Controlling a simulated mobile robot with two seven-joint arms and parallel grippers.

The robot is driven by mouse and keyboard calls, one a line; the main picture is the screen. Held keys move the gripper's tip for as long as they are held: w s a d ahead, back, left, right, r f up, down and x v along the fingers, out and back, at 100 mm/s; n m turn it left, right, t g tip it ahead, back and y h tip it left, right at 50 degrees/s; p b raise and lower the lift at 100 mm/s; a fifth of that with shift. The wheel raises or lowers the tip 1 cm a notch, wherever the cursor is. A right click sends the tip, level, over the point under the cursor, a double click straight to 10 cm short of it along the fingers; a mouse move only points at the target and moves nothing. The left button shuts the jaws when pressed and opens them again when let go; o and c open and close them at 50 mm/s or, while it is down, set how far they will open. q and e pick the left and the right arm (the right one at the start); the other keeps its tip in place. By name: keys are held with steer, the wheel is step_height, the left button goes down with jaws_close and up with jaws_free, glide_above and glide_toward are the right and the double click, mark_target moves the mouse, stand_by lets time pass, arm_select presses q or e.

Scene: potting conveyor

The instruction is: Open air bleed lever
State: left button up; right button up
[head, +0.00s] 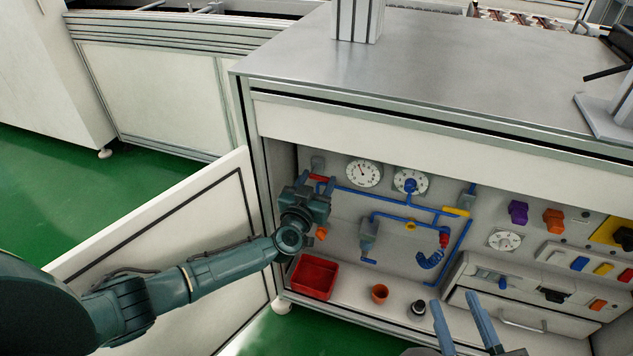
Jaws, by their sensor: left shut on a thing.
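My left gripper (311,188) reaches into the open cabinet at the upper left of the pipe panel. It is shut on a small red lever (319,178) at the left end of the blue piping (372,194); my wrist hides most of the grip. Which part is the air bleed lever is not marked. A yellow lever (456,212) and a red fitting (444,240) sit further right on the pipes. My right gripper (462,312) is open and empty at the bottom, in front of the cabinet.
Gauges (363,173) sit above the pipes. The open door (165,250) is at left. Drawers (510,315) are at right.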

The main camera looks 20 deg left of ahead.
arm_select(q)
steer(key=shift+r+n+p, duration=0.1)
steer(key=shift+n+p, duration=0.2)
steer(key=shift+p, duration=0.1)
arm_select(e)
steer(key=shift+w+d+r, duration=0.1)
steer(key=shift+r, duration=0.05)
arm_select(q)
steer(key=n, duration=0.2)
steer(key=n+p, duration=0.1)
steer(key=n, duration=0.1)
steer(key=n+p, duration=0.1)
steer(key=n, duration=0.1)
steer(key=shift+a+r, duration=0.4)
steer(key=shift+a+r+n+b, duration=0.1)
steer(key=shift+a+n+b, duration=0.35)
steer(key=shift+n, duration=1.4)
steer(key=shift+a+r+n+b, duration=0.1)
steer(key=shift+a+n+b, duration=0.3)
steer(key=shift+n, duration=1.5)
steer(key=shift+a+n+b, duration=0.2)
steer(key=shift+n+b, duration=0.45)
steer(key=shift+n, duration=1.2)
arm_select(e)
steer(key=shift+f, duration=0.2)
arm_select(q)
steer(key=o, duration=1)
